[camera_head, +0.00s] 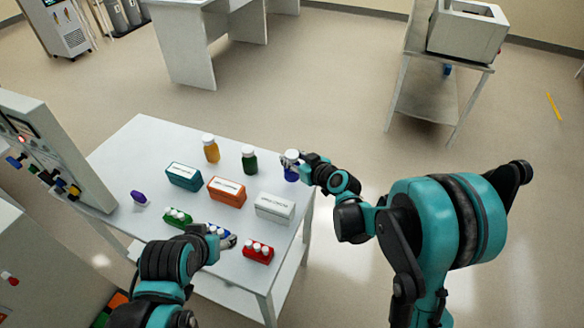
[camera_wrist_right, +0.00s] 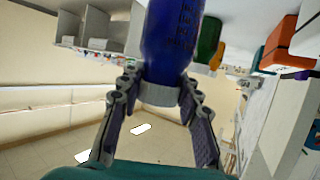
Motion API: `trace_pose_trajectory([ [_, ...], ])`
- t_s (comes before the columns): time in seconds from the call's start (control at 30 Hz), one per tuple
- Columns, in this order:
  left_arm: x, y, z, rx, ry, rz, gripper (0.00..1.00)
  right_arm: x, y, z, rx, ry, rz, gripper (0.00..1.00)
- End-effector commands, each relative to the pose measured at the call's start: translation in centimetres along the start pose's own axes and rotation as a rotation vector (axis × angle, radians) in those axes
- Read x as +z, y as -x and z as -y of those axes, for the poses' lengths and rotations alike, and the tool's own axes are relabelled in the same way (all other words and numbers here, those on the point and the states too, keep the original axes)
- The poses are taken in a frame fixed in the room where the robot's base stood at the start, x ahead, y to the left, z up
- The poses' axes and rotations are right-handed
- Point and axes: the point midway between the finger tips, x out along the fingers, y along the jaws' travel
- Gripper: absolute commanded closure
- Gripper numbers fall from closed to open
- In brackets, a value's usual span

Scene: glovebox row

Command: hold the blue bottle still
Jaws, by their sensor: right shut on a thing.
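The blue bottle (camera_head: 291,174) with a white cap is near the right edge of the white table (camera_head: 138,133). My right gripper (camera_head: 301,164) is shut on it from the right, near the cap. In the right wrist view the blue bottle (camera_wrist_right: 172,35) appears cap-down, and the two fingers (camera_wrist_right: 160,92) close on either side of its white cap; its base is out of frame. I cannot tell if it touches the table. My left gripper (camera_head: 226,240) is low over the front of the table, beside a blue rack with white caps (camera_head: 214,230) it partly hides; its fingers are unclear.
An orange bottle (camera_head: 211,151) and a green bottle (camera_head: 249,161) stand left of the blue one. Teal (camera_head: 184,177), orange (camera_head: 227,192) and white (camera_head: 274,208) boxes, a green rack (camera_head: 177,217) and a red rack (camera_head: 258,252) are nearer. Floor is open beyond the table's right edge.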

Motion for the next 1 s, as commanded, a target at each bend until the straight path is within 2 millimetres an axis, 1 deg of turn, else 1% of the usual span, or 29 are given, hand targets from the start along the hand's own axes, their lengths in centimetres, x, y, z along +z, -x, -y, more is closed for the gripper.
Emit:
trace_pose_trajectory([
  [0.1,0.6,-0.9,0.0,0.000,0.000,0.000,0.40,1.9,-0.8,0.0,0.000,0.000,0.000,1.00],
  [0.2,1.0,-1.4,0.0,0.000,0.000,0.000,0.40,3.2,-1.3,0.0,0.000,0.000,0.000,1.00],
  [0.27,1.1,-1.5,0.0,0.000,0.000,0.000,0.40,3.5,-1.4,0.0,0.001,0.000,0.000,1.00],
  [0.47,0.9,-1.3,0.0,0.000,0.000,0.000,0.40,3.3,-1.3,0.0,0.000,0.000,0.000,1.00],
  [0.6,1.2,-1.7,0.0,0.000,0.000,0.000,0.40,3.7,-1.4,0.0,0.000,0.000,0.000,1.00],
  [0.63,1.2,-1.7,0.0,0.000,0.000,0.000,0.40,3.7,-1.4,0.0,0.000,0.000,0.000,0.65],
  [0.67,1.2,-1.6,0.0,0.000,0.000,0.000,0.40,3.6,-1.4,0.0,0.000,0.000,0.000,0.57],
  [0.7,1.1,-1.6,0.0,0.000,0.000,0.000,0.40,3.6,-1.4,0.0,0.000,0.000,0.000,0.46],
  [1.0,1.1,-1.5,0.0,0.000,0.000,0.000,0.40,3.5,-1.4,0.0,0.000,0.000,0.000,0.46],
])
